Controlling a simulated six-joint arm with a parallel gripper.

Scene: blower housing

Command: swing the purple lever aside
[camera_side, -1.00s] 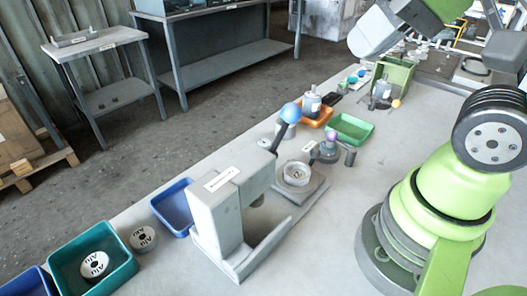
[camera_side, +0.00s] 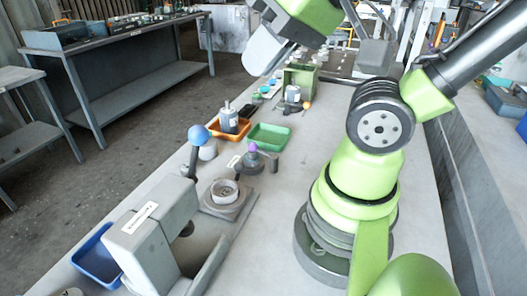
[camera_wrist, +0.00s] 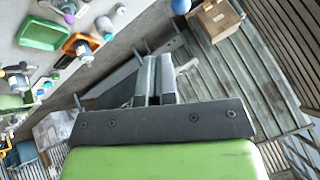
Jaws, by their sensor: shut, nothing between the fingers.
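The purple lever's knob (camera_side: 253,147) tops a small grey fixture on the pale bench, left of the green bin, in the side view. A grey arm (camera_side: 272,164) sticks out at the fixture's right. In the wrist view, a small pink-purple knob (camera_wrist: 69,18) shows at the upper left, probably the same one. My gripper (camera_wrist: 155,62) is shut and empty, its two fingers side by side. It points toward the floor and a ribbed wall, away from the lever. In the side view its fingertips are not visible; the arm's end is high up at the top.
A round grey housing (camera_side: 224,190) sits on a plate left of the lever. A press with a blue-ball handle (camera_side: 199,135) stands near it. Green (camera_side: 268,137) and orange (camera_side: 232,131) bins lie behind. The bench right of the lever, toward my base, is clear.

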